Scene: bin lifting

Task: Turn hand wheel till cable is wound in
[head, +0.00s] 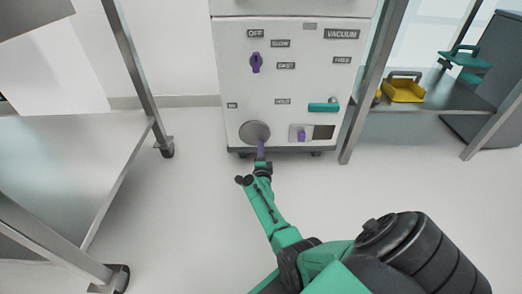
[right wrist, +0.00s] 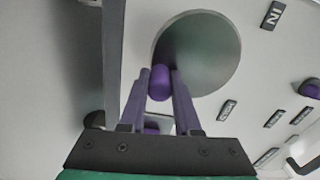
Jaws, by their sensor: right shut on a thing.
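The hand wheel (head: 250,129) is a grey disc low on the front of a white cabinet panel. In the right wrist view the disc (right wrist: 212,45) fills the upper middle, with a purple handle knob (right wrist: 160,88) near its lower left edge. My right gripper (head: 261,152) reaches the wheel's lower edge from below. In the right wrist view its two long fingers (right wrist: 160,80) stand on either side of the purple knob, shut on it. The knob is mostly hidden by the fingers in the head view. I cannot make out a cable. My left gripper is not in view.
The white cabinet (head: 290,90) also carries a purple rotary switch (head: 256,63), a teal handle (head: 324,107) and a small slot with a purple piece (head: 301,135). A metal cart (head: 75,160) stands left.

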